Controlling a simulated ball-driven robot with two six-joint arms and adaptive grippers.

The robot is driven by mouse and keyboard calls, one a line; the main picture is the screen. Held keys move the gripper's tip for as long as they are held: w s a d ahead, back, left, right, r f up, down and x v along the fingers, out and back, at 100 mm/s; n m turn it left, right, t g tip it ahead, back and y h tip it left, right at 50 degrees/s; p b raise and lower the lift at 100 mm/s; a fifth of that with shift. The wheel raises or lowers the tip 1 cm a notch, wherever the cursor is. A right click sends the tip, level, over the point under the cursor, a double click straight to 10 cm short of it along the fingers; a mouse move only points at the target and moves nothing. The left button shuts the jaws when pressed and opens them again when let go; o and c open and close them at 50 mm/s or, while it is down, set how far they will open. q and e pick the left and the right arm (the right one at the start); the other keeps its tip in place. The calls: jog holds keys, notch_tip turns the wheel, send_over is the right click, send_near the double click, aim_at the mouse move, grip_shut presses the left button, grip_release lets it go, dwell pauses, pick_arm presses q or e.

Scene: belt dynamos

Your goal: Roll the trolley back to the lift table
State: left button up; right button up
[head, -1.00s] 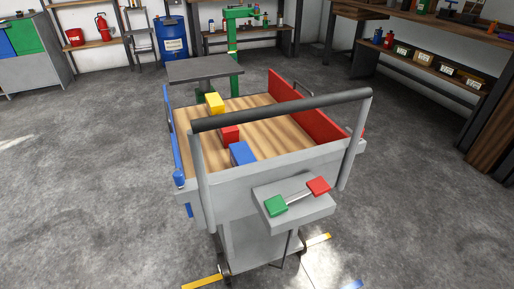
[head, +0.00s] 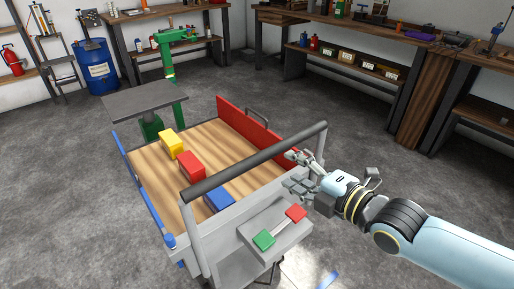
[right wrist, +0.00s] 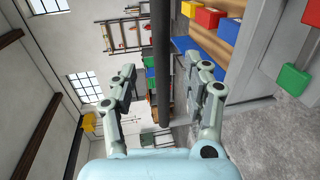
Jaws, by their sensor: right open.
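The trolley (head: 228,240) has a wooden bed, a red side wall (head: 258,128), a blue side rail (head: 138,183) and a dark push handle (head: 255,160) on grey uprights. Yellow (head: 174,144), red (head: 191,165) and blue (head: 219,199) blocks are on it. The lift table (head: 145,98), with a dark top and green column, stands at the trolley's far end. My right gripper (head: 291,171) is open at the handle's right part. In the right wrist view the dark bar (right wrist: 161,60) runs between its spread fingers; contact is unclear. My left gripper is out of view.
A grey box with a green button (head: 264,240) and a red button (head: 296,213) is on the trolley's near end. Workbenches (head: 350,28) line the back right; a blue barrel (head: 99,68) stands back left. The floor to the left and right is open.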

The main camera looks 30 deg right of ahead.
aim_at(269, 158)
jog(key=b+x, duration=0.2)
jog(key=x, duration=0.2)
jog(key=b+x, duration=0.3)
jog(key=x, duration=0.2)
jog(key=shift+f+b, duration=0.2)
jog(key=shift+b, duration=0.1)
jog(key=shift+w, duration=0.6)
grip_shut()
